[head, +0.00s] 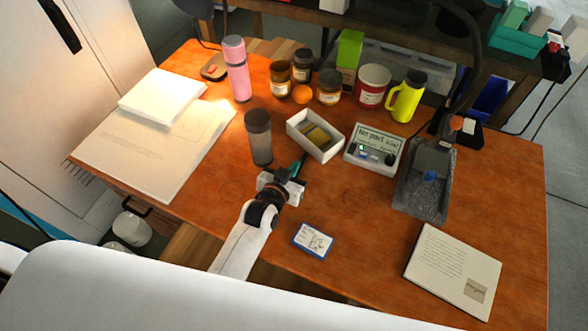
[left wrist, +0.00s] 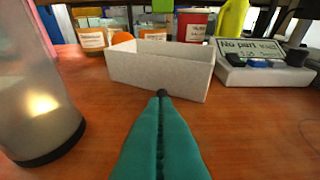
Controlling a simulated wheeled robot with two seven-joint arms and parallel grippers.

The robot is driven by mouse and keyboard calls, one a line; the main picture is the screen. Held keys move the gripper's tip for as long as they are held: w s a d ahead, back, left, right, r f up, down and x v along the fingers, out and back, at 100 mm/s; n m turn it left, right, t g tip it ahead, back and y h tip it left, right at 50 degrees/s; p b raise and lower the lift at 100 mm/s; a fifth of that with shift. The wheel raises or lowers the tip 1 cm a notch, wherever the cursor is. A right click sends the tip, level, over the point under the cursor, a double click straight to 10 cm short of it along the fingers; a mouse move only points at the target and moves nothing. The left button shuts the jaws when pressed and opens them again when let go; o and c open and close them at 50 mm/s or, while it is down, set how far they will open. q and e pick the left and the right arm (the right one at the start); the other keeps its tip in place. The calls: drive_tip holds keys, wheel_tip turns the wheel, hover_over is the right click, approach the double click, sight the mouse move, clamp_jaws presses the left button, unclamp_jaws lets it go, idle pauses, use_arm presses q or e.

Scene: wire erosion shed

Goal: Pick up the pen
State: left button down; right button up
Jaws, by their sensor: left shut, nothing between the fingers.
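No pen can be made out for certain in either view. My left gripper (head: 297,168) reaches over the front middle of the table, just in front of the white open box (head: 324,132). In the left wrist view its teal fingers (left wrist: 160,130) are closed together and point at the same box (left wrist: 150,75). A small dark tip shows at their far end; I cannot tell what it is. The box holds a yellowish item (head: 316,134) in the head view; its inside is mostly hidden in the wrist view. My right gripper is not in view.
A grey tumbler (head: 259,138) stands close left of the gripper. A display device (head: 374,150) and a dark tray (head: 424,185) are to the right. Jars, a pink bottle (head: 236,70) and a yellow bottle (head: 406,97) line the back. A card (head: 314,240) and book (head: 452,270) lie in front.

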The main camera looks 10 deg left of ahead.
use_arm(q)
drive_tip(key=shift+w+f, duration=0.1)
drive_tip(key=shift+f, duration=0.75)
